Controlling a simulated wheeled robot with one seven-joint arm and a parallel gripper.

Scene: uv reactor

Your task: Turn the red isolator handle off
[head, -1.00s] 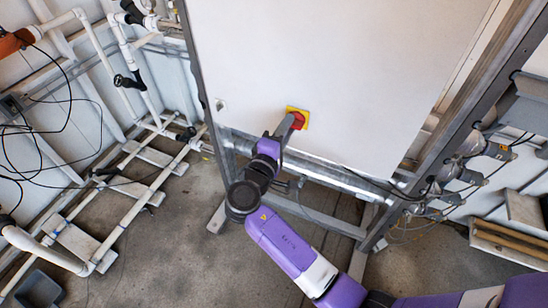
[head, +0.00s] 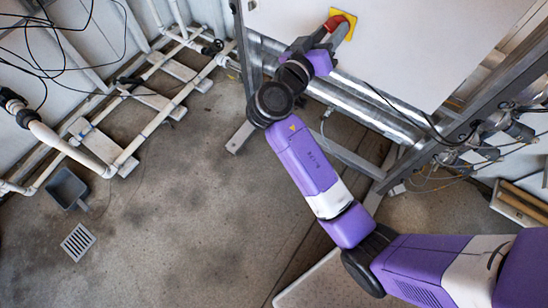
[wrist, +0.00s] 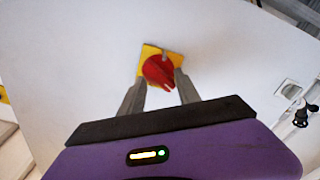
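The red isolator handle (wrist: 158,70) is a round red knob on a yellow square plate (wrist: 149,50), mounted on the white cabinet panel. In the head view the handle (head: 335,22) and its yellow plate (head: 348,20) show at the top, near the panel's lower edge. My gripper (wrist: 160,82) is in front of the handle, with its two grey fingers apart on either side of the knob's lower part. I cannot tell whether the fingers touch it. The gripper (head: 335,33) partly covers the handle in the head view.
The white cabinet panel (head: 420,45) sits in a grey metal frame with silver pipes (head: 365,108) below it. White pipework (head: 150,125) runs along the left wall. A grey scoop (head: 67,188) and a drain grate (head: 78,242) are on the open concrete floor.

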